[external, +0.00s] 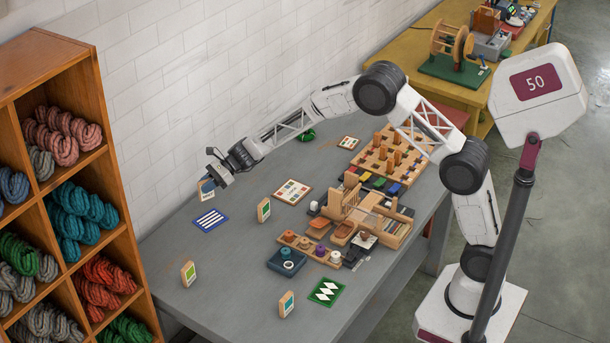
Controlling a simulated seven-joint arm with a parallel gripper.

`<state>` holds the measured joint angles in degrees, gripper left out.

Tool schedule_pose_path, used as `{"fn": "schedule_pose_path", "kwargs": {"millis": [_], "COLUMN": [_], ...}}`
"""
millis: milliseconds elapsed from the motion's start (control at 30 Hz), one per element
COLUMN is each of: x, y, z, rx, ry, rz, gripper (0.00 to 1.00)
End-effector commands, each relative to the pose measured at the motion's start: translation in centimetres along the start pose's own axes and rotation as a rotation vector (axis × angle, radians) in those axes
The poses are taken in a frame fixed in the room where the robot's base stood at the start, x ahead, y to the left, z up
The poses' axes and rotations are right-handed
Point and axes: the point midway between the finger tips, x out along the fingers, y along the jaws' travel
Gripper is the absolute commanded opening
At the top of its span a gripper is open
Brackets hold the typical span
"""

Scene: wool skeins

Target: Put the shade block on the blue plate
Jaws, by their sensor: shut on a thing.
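My gripper (212,176) is at the far left end of the grey table, pointing down. It is shut on a small upright block (205,190) with a pale wooden frame and a blue face, seemingly the shade block. The jaws partly hide its top. The blue plate (210,221), a flat blue rectangle with white stripes, lies on the table just below the block in the picture. The block appears apart from the plate; I cannot tell whether it touches the table.
Similar upright blocks with green or teal faces stand nearby: one (264,210) right of the plate, one (188,273) in front, one (287,304) near the front edge. A green plate with white diamonds (326,292) lies at front. Wooden racks (365,217) crowd the right.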

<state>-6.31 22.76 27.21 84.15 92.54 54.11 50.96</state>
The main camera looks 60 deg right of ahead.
Motion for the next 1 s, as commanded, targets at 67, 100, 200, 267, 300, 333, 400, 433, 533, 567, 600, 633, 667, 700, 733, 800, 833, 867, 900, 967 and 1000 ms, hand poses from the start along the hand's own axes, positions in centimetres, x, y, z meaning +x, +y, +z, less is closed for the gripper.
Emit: {"fn": "schedule_pose_path", "kwargs": {"millis": [67, 100, 200, 267, 300, 333, 400, 433, 533, 567, 600, 633, 667, 700, 733, 800, 833, 867, 900, 967, 1000], "x": [0.0, 0.0, 0.1, 0.2, 0.4, 0.5, 0.8, 1.0, 1.5, 1.7, 1.9, 2.0, 2.1, 2.2, 2.3, 2.4, 2.4, 2.4, 2.4, 2.4, 2.4], "y": [0.0, 0.0, 0.0, 0.0, 0.0, 0.0, 0.1, 0.1, 0.1, 0.1, 0.1, 0.1, 0.1, 0.0, 0.0, 0.0, 0.0, 0.0, 0.0, 0.0, 0.0], "z": [0.0, 0.0, -0.2, -0.6, -0.9, -1.2, -2.0, -2.4, -3.7, -4.1, -4.5, -4.9, -5.1, -5.4, -5.5, -5.7, -5.8, -5.8, -5.8, -5.8, -5.8], "rx": [0.0, 0.0, 0.0, 0.001, 0.001, 0.001, 0.001, 0.001, 0.001, 0.001, 0.002, 0.002, 0.001, 0.0, -0.001, -0.001, -0.002, -0.002, -0.002, -0.002, -0.001], "ry": [0.0, 0.0, 0.0, 0.0, 0.001, 0.001, 0.001, 0.001, 0.001, 0.001, 0.001, 0.001, 0.001, 0.001, 0.0, 0.0, 0.0, 0.0, 0.0, 0.0, 0.0], "rz": [0.0, 0.0, 0.001, 0.001, 0.001, 0.001, 0.002, 0.002, 0.001, 0.001, 0.001, 0.001, 0.001, 0.001, 0.001, 0.001, 0.001, 0.001, 0.001, 0.001, 0.001], "gripper": [0.0, 0.0, 0.0, 0.0, 0.0, 0.0, 0.0, 0.0, 0.0, 0.0, 0.0, 0.0, 0.0, 0.0, 0.0, 0.0, 0.0, 0.0, 0.0, 0.0, 0.0]}}
